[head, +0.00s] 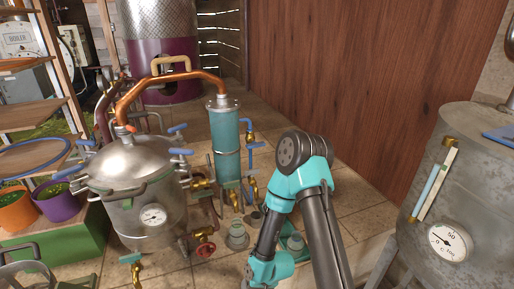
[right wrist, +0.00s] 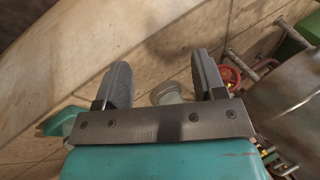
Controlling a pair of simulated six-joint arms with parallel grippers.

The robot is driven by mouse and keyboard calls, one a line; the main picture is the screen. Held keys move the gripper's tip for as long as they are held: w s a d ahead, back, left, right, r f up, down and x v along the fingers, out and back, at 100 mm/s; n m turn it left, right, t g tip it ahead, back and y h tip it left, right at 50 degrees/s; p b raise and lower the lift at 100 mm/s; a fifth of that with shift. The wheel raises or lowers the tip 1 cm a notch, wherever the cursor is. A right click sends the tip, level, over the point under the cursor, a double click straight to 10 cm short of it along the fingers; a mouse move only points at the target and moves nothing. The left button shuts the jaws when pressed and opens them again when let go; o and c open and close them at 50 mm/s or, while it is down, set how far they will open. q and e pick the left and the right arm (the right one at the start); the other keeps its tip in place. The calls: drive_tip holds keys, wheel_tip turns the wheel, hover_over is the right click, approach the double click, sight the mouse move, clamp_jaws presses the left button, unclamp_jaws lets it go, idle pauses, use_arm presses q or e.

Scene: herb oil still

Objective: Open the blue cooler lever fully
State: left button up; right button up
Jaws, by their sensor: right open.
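The cooler (head: 225,143) is an upright teal cylinder at the centre of the head view, joined by a copper pipe to the steel still pot. A blue pipe with a short blue handle (head: 256,145) is on its right side. My right gripper (right wrist: 163,75) is open and empty in the right wrist view, fingers spread above the tiled floor. In the head view its fingers are hidden or out of frame. My left gripper is not in view.
The steel pot (head: 135,180) with several blue clamp handles stands left of the cooler. A red valve wheel (head: 205,249) and a grey-green jar (head: 237,237) are low in front. A galvanised tank (head: 465,190) stands at the right. Tiled floor lies behind the cooler.

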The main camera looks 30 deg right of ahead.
sight(257, 146)
drive_tip(key=w+d+r+m+t, duration=0.1)
drive_tip(key=w+d+r, duration=0.1)
drive_tip(key=w+d, duration=0.1)
drive_tip(key=w+d+r+m+t, duration=0.2)
drive_tip(key=w, duration=0.2)
drive_tip(key=w+d+r+m+t, duration=0.1)
drive_tip(key=w+d+r+t, duration=0.1)
drive_tip(key=w+d, duration=0.1)
drive_tip(key=shift+w+d+r, duration=0.15)
drive_tip(key=shift+w+r, duration=0.05)
drive_tip(key=shift+w, duration=0.25)
drive_tip(key=shift+w+d+r, duration=0.15)
drive_tip(key=shift+w, duration=0.25)
drive_tip(key=c, duration=0.4)
drive_tip(key=w+d+r+m+t, duration=0.3)
drive_tip(key=d+r, duration=0.6)
drive_tip(key=r, duration=0.3)
drive_tip(key=w+d+r+m+t, duration=0.4)
drive_tip(key=w+d+r+t, duration=0.2)
drive_tip(key=d+r, duration=0.3)
wheel_tip(257, 146, up, 4)
drive_tip(key=shift+d+r, duration=0.25)
drive_tip(key=shift+d, duration=0.15)
drive_tip(key=shift+w, duration=0.15)
drive_tip(key=x, duration=1.7)
drive_tip(key=shift+w+a, duration=0.1)
drive_tip(key=shift+w, duration=0.05)
